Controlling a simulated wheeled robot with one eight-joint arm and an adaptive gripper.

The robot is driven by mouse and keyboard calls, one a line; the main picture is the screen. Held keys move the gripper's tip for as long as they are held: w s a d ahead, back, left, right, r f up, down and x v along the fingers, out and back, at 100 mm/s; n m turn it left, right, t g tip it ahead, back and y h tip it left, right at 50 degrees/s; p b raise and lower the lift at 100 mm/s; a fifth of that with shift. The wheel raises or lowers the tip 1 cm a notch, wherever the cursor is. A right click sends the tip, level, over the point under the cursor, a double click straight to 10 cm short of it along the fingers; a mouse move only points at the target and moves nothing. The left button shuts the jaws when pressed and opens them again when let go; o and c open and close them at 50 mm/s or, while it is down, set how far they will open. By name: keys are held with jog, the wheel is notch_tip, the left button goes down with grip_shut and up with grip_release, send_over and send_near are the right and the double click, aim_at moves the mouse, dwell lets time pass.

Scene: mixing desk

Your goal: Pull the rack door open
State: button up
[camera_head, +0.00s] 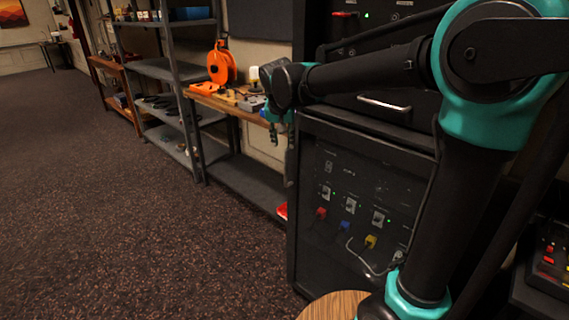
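The black equipment rack (340,115) stands right of centre. Its lower part has a dark, see-through door (345,172) in a black frame, with panels, small green lights and coloured plugs showing behind it. I cannot tell whether the door is fully closed or slightly ajar. My arm reaches from the right across the upper front of the rack. My gripper (283,128) hangs at the rack's left front edge, beside the door's upper left side. Its fingers are small and dark here, so I cannot tell whether they touch or hold the door's edge or a handle.
A workbench (236,103) with an orange cable reel (221,63) stands left of the rack. Grey metal shelves (173,70) are further left. A round wooden top (330,306) is close at the bottom. The carpeted floor in front and left is clear.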

aim_at(285, 160)
jog(key=x, duration=1.3)
jog(key=shift+d+f, duration=0.15)
jog(key=shift+c, duration=0.5)
grip_shut()
